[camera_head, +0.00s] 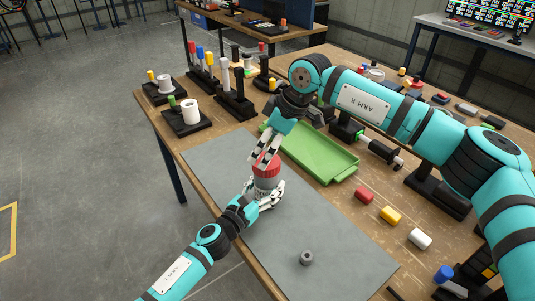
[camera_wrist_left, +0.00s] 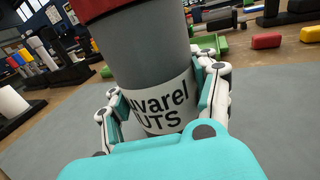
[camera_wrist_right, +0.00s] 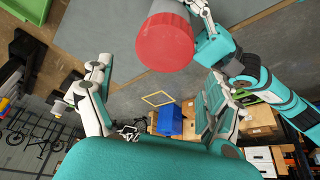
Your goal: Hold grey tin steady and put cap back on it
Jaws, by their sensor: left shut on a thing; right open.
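The grey tin (camera_head: 264,184) stands upright on the grey mat, with dark lettering on a white label (camera_wrist_left: 160,103). My left gripper (camera_head: 264,196) is shut around its lower part, one finger on each side in the left wrist view (camera_wrist_left: 162,105). The red cap (camera_head: 267,166) is on top of the tin; whether it is fully seated I cannot tell. The cap also shows in the right wrist view (camera_wrist_right: 166,42). My right gripper (camera_head: 265,154) is open and empty just above the cap, fingers pointing down. In the right wrist view the cap lies beyond the spread fingers (camera_wrist_right: 155,85).
A small grey ring-like part (camera_head: 306,258) lies on the mat (camera_head: 225,160). A green tray (camera_head: 320,158) sits behind the tin. Red (camera_head: 364,195), yellow (camera_head: 390,215) and white (camera_head: 420,238) cylinders lie to the right. Black stands (camera_head: 235,103) hold upright parts at the back left.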

